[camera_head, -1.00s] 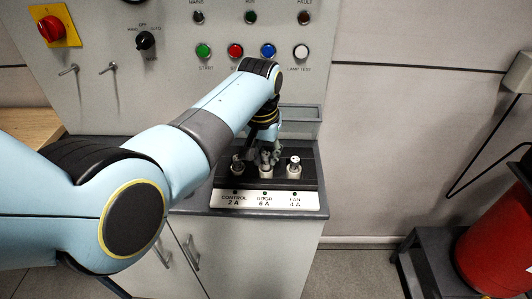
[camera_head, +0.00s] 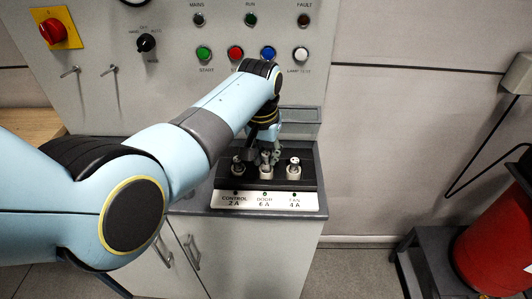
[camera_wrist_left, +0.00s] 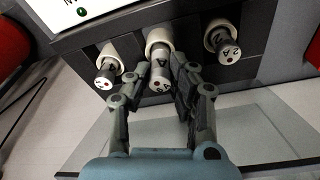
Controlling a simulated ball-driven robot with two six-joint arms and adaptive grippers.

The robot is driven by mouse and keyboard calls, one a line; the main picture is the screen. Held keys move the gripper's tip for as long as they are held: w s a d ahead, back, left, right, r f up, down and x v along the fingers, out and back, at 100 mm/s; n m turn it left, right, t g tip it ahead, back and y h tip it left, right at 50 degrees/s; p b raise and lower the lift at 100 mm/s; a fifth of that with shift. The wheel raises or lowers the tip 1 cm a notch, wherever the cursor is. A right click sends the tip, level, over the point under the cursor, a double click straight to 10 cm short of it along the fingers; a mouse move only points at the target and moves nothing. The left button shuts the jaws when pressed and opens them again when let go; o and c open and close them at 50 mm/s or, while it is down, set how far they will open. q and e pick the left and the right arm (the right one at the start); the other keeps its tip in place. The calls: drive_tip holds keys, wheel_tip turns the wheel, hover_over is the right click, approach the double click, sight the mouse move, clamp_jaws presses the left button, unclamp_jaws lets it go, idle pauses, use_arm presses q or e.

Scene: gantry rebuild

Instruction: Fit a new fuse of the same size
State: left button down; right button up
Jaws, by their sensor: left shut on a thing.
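A fuse block (camera_head: 311,178) with three upright white holders stands on the cabinet top, its front label reading CONTROL 2 A, DOOR 6 A and FAN 4 A. My left gripper (camera_head: 267,157) is at the middle, DOOR holder (camera_head: 266,173). In the left wrist view the gripper (camera_wrist_left: 160,90) is shut on a grey fuse (camera_wrist_left: 160,76) with a pale marked end. This fuse lines up with the middle holder (camera_wrist_left: 159,40); how deep it sits is hard to tell. The control fuse (camera_wrist_left: 229,52) and the fan fuse (camera_wrist_left: 106,74) stand in the holders on either side. My right gripper is out of view.
The control panel (camera_head: 180,75) with coloured buttons, lamps and switches rises behind the block. A grey tray (camera_head: 305,114) lies behind it, partly hidden by my arm. A red bin (camera_head: 500,235) on a dark cart stands at the right.

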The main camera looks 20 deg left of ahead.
use_arm(q)
drive_tip(key=shift+r+p, duration=0.25)
drive_tip(key=shift+p, duration=0.15)
idle(0.6)
drive_tip(key=shift+f+b, duration=0.6)
drive_tip(key=shift+f, duration=0.25)
idle(0.3)
drive_tip(key=c, duration=1.5)
unclamp_jaws()
drive_tip(key=shift+o, duration=0.2)
drive_tip(key=r+p, duration=0.3)
drive_tip(key=shift+s, duration=0.2)
drive_tip(key=shift+s+r, duration=0.1)
drive_tip(key=shift+r, duration=0.45)
wheel_tip(320, 180, up, 7)
drive_tip(key=s, duration=0.1)
drive_tip(key=shift+f, duration=0.1)
